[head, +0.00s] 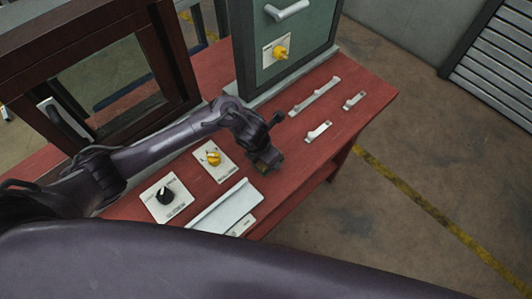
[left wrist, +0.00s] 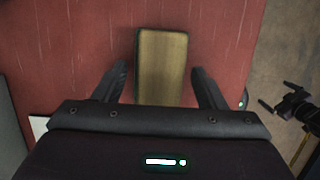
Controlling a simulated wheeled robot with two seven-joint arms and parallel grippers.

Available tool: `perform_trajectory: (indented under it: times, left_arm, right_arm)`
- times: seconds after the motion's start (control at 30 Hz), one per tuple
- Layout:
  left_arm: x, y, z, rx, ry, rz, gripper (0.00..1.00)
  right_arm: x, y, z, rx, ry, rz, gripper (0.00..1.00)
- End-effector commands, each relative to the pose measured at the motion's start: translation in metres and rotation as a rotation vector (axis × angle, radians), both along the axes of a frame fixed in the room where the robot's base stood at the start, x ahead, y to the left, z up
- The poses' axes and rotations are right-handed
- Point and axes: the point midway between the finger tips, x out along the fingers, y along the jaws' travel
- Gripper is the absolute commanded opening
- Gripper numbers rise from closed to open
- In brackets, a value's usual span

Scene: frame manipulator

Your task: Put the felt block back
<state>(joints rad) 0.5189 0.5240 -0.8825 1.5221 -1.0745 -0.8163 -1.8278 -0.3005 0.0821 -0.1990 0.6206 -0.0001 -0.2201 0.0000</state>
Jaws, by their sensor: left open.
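The felt block, a brownish-yellow rectangular block (left wrist: 162,62), lies on the red tabletop in the left wrist view. My left gripper (left wrist: 158,72) is open above it, with one finger on each side and a visible gap to both. In the head view my left gripper (head: 264,160) points down over the table near its front edge, and the block is mostly hidden by it. A dark two-pronged shape (left wrist: 285,105) at the right of the left wrist view may be my right gripper; its opening is unclear. The head view does not show my right gripper.
The red table (head: 365,95) bears a dark framed cabinet (head: 150,45), a green cabinet (head: 300,35) with a handle and yellow knob, a black knob (head: 166,196), a yellow knob (head: 213,158), a white angled panel (head: 225,207) and white rails (head: 315,97). Floor lies to the right.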

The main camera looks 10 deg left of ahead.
Motion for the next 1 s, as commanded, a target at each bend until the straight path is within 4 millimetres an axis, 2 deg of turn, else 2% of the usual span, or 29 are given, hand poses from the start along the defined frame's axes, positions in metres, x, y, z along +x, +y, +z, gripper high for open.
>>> perform_trajectory:
  times: [0.17, 0.53, 0.6, 0.8, 1.0]
  left_arm:
    - [-0.003, 0.002, 0.018, -0.001, -0.003, -0.002, 0.65]
    - [-0.02, 0.015, 0.092, 0.001, -0.004, -0.001, 0.65]
    - [-0.022, 0.016, 0.105, 0.003, -0.004, -0.002, 0.65]
    - [-0.027, 0.019, 0.117, 0.002, -0.001, 0.001, 0.65]
    - [-0.027, 0.019, 0.117, 0.0, 0.0, 0.001, 0.65]
  right_arm:
    - [0.0, 0.001, 0.003, 0.001, -0.001, 0.0, 1.0]
    - [0.0, 0.004, 0.006, 0.004, 0.0, 0.0, 1.0]
    - [0.0, 0.004, 0.014, 0.004, 0.0, 0.0, 1.0]
    - [0.0, 0.004, 0.018, 0.004, 0.0, 0.0, 1.0]
    - [0.0, 0.004, 0.017, 0.004, 0.0, 0.0, 1.0]
